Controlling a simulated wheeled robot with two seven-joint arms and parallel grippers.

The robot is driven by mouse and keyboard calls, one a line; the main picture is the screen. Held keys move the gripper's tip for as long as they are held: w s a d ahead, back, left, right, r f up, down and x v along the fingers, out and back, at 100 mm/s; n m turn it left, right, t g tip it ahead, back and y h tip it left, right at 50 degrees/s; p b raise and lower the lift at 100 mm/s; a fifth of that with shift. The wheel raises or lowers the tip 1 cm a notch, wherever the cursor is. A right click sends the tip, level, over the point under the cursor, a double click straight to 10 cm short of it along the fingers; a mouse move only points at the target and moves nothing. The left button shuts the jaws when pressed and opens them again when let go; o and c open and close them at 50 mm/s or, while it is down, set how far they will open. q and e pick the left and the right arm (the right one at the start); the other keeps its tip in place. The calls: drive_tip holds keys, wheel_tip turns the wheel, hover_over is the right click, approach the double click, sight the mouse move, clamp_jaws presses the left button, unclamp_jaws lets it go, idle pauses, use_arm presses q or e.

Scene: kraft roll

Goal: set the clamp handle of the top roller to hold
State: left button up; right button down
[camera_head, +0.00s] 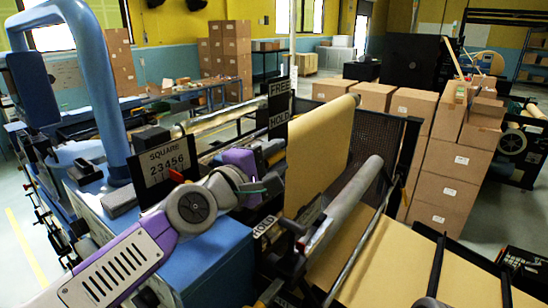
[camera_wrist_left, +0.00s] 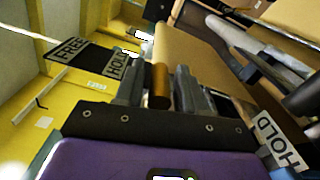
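The sign plate for the top roller (camera_head: 279,108) reads FREE at its upper end and HOLD at its lower end. It also shows in the left wrist view (camera_wrist_left: 93,57). My left gripper (camera_head: 272,150) is beside the HOLD end, its fingertips partly hidden in the head view. In the left wrist view, the two dark fingers (camera_wrist_left: 158,88) stand close on either side of a copper-brown cylinder, which looks like the clamp handle (camera_wrist_left: 160,82). They appear shut on it. My right gripper is not in view.
A brown kraft sheet (camera_head: 322,145) hangs just right of the gripper. A lower grey roller (camera_head: 345,200) has its own HOLD label (camera_head: 265,226). Cardboard boxes (camera_head: 455,165) are stacked behind at the right.

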use_arm(q)
drive_tip(key=shift+o, duration=0.4)
drive_tip(key=shift+s+a, duration=0.2)
drive_tip(key=shift+s, duration=0.05)
drive_tip(key=b+v, duration=0.3)
drive_tip(key=v, duration=0.4)
